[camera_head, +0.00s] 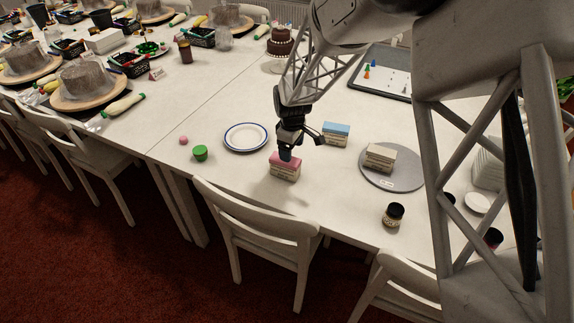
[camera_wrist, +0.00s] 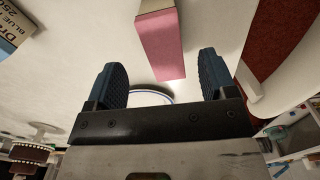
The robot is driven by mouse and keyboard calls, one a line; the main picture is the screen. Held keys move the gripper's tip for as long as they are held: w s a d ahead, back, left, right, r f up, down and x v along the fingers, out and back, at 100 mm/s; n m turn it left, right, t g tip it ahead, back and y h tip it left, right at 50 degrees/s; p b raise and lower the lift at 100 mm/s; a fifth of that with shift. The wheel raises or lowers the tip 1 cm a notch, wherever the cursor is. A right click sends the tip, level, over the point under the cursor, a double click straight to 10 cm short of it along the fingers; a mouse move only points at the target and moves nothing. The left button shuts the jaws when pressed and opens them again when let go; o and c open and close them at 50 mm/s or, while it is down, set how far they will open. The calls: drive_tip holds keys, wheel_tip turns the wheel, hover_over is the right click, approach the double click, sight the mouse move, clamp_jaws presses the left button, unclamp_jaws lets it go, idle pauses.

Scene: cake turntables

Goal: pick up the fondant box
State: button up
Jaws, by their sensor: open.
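A box with a pink top (camera_head: 285,168) and cream sides stands on the white table near its front edge. A similar box with a blue top (camera_head: 336,129) stands behind it to the right. A third, pale box (camera_head: 381,154) sits on a grey round board (camera_head: 404,182). I cannot tell which one is the fondant box. My gripper (camera_head: 287,155) points down right at the pink-topped box and hides part of its top. In the wrist view my open gripper (camera_wrist: 161,78) has the pink top (camera_wrist: 163,45) between and beyond its fingers, with gaps on both sides.
A blue-rimmed plate (camera_head: 246,137) lies left of my gripper, with a green cup (camera_head: 200,153) and a pink ball (camera_head: 183,140) further left. A dark-lidded jar (camera_head: 393,215) stands front right. A chair (camera_head: 262,230) stands at the front edge. Bare table lies between these.

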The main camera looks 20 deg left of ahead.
sight(285, 166)
drive_tip(key=shift+s+a+f+n, duration=0.1)
drive_tip(key=shift+a+f+n, duration=0.2)
drive_tip(key=shift+a+f, duration=0.7)
drive_tip(key=shift+a+r, duration=0.1)
drive_tip(key=shift+f, duration=1.3)
drive_tip(key=shift+f, duration=2.6)
drive_tip(key=c, duration=1.2)
